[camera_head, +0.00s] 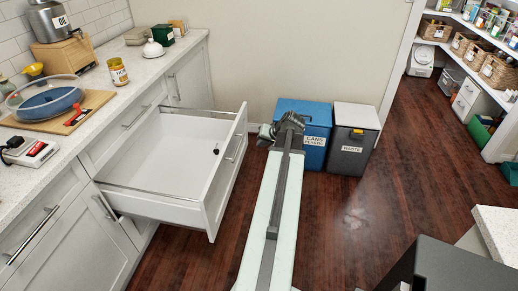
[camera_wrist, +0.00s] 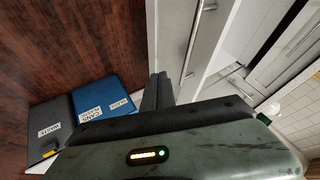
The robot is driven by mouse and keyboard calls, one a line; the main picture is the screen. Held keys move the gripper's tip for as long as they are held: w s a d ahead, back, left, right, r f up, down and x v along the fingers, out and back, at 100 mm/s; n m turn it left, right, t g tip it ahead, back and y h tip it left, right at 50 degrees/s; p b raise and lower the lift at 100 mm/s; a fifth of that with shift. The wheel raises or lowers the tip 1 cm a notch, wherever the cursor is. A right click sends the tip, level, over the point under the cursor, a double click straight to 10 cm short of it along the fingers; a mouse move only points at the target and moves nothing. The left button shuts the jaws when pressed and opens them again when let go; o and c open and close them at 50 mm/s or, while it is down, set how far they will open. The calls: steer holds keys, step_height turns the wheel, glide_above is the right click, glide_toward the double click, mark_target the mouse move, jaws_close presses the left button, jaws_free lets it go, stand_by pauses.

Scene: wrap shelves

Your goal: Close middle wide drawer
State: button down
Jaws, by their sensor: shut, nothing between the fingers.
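I cannot tell whether the fingertips touch the front.
A blue cans bin (camera_head: 312,115) and a grey waste bin (camera_head: 352,140) stand against the wall beyond my gripper. The counter (camera_head: 110,130) holds a pan, a jar and other items. Dark wooden floor (camera_head: 350,220) is clear right of my arm.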

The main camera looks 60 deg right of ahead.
steer(key=w+f+b, duration=0.2)
steer(key=w+f, duration=0.2)
steer(key=w, duration=0.3)
steer(key=shift+w+d+b, duration=0.15)
steer(key=shift+w+b, duration=0.15)
steer(key=shift+b, duration=0.05)
steer(key=shift+f, duration=0.1)
